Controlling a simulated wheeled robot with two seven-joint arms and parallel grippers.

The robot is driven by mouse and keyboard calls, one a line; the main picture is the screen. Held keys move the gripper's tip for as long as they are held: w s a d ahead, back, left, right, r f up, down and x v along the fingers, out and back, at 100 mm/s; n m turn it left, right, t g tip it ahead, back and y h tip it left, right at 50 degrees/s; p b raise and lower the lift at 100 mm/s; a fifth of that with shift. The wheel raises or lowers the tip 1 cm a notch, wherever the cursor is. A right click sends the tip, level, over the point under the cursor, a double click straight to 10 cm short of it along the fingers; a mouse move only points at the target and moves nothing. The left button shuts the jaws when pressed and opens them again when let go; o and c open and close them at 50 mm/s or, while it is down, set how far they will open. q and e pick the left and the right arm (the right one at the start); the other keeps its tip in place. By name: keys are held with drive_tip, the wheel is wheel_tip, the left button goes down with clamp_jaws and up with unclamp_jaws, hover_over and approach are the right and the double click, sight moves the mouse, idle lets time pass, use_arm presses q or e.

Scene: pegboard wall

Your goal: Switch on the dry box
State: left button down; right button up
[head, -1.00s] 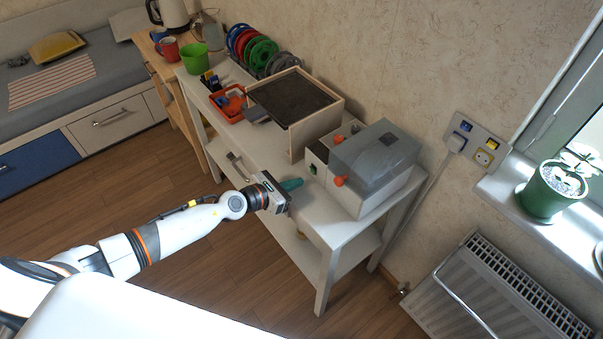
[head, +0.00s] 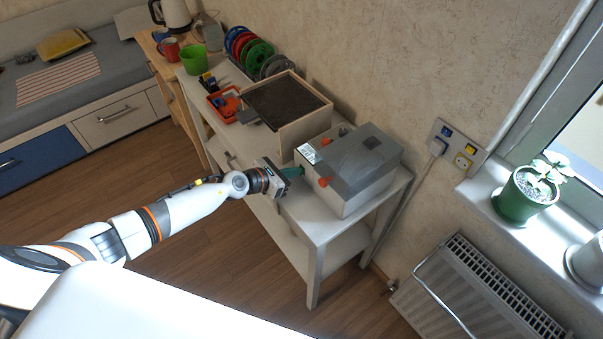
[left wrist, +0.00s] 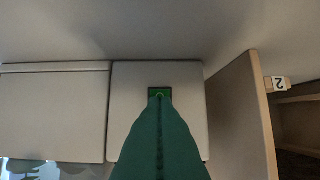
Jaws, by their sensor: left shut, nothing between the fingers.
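The dry box (head: 352,200) is a pale box with a grey lid (head: 362,152) and orange knobs, at the right end of the white table. Its narrow front section shows in the left wrist view (left wrist: 130,78), with a small green switch (left wrist: 153,91) in a dark frame. My left gripper (head: 300,171) is shut and empty, with its green fingers pointing at this section. In the left wrist view the shut fingertips (left wrist: 160,96) overlap the switch and partly hide it. I cannot tell whether they touch it. My right gripper is not in view.
A wooden-sided box with a dark top (head: 304,128) stands close beside the dry box; its side panel (left wrist: 243,115) is right of my fingers. An orange tray (head: 222,106) and several spools (head: 258,52) are farther back. The white table's (head: 315,226) front corner is clear.

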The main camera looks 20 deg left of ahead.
use_arm(q)
drive_tip(key=shift+s+d+r, duration=0.1)
drive_tip(key=shift+d+r, duration=0.05)
drive_tip(key=shift+d, duration=0.5)
drive_tip(key=shift+a, duration=0.15)
drive_tip(key=shift+w+a+r+p, duration=0.2)
drive_tip(key=shift+a+r+p, duration=0.05)
drive_tip(key=shift+a+p, duration=0.25)
drive_tip(key=shift+d+r, duration=0.15)
drive_tip(key=shift+r, duration=0.15)
drive_tip(key=shift+d+r+p, duration=0.1)
drive_tip(key=shift+r+p, duration=0.05)
drive_tip(key=shift+p, duration=0.2)
drive_tip(key=shift+s, duration=0.1)
drive_tip(key=shift+a, duration=0.2)
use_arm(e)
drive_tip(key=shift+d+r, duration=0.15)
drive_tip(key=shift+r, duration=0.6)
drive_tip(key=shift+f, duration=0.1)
